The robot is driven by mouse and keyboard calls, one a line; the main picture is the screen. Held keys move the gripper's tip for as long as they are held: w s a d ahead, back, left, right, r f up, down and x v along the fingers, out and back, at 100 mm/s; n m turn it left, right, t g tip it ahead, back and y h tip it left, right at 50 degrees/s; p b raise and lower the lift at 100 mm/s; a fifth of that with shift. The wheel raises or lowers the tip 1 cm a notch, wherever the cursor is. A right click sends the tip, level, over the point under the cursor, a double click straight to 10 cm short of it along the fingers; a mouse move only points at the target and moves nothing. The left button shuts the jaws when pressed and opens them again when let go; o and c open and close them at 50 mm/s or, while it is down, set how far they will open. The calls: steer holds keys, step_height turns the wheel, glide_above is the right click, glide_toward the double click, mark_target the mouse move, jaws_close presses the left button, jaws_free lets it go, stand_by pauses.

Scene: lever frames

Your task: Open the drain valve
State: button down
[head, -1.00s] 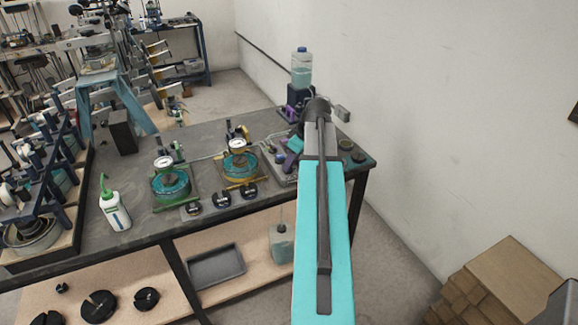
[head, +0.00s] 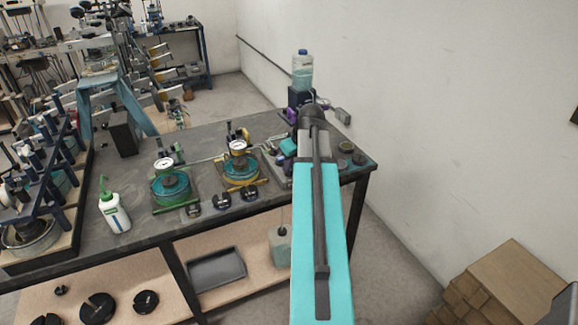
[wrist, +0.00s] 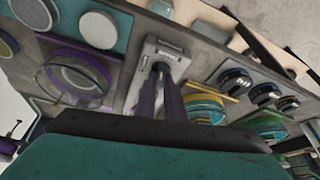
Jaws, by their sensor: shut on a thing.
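In the wrist view, a grey fitting plate (wrist: 136,92) lies on the dark bench top, with a small raised part near its middle. I take this to be the drain valve's fitting; its handle is too small and covered to make out. My gripper (wrist: 161,70) reaches down to this plate with two dark purplish fingers. It is shut on a small part there, mostly hidden between the fingertips. In the head view, the grey plate (head: 274,166) shows at the bench's right end, partly behind my teal arm. My fingertips are not clear there.
A yellow-framed cell (head: 240,169) and a green-framed cell (head: 171,187), each with a gauge, stand to the left. Black slotted weights (head: 222,202) lie in front. A clear bottle (head: 302,70) stands behind, near the wall. A white squeeze bottle (head: 115,212) stands further left.

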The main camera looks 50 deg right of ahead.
steer(key=c, duration=1.8)
jaws_free()
steer(key=shift+c, duration=0.2)
steer(key=shift+r, duration=0.15)
steer(key=b+v, duration=0.2)
steer(key=v, duration=1.1)
steer(key=shift+s+r+b, duration=0.15)
steer(key=shift+r+b, duration=0.15)
steer(key=shift+b, duration=0.1)
steer(key=shift+f, duration=0.1)
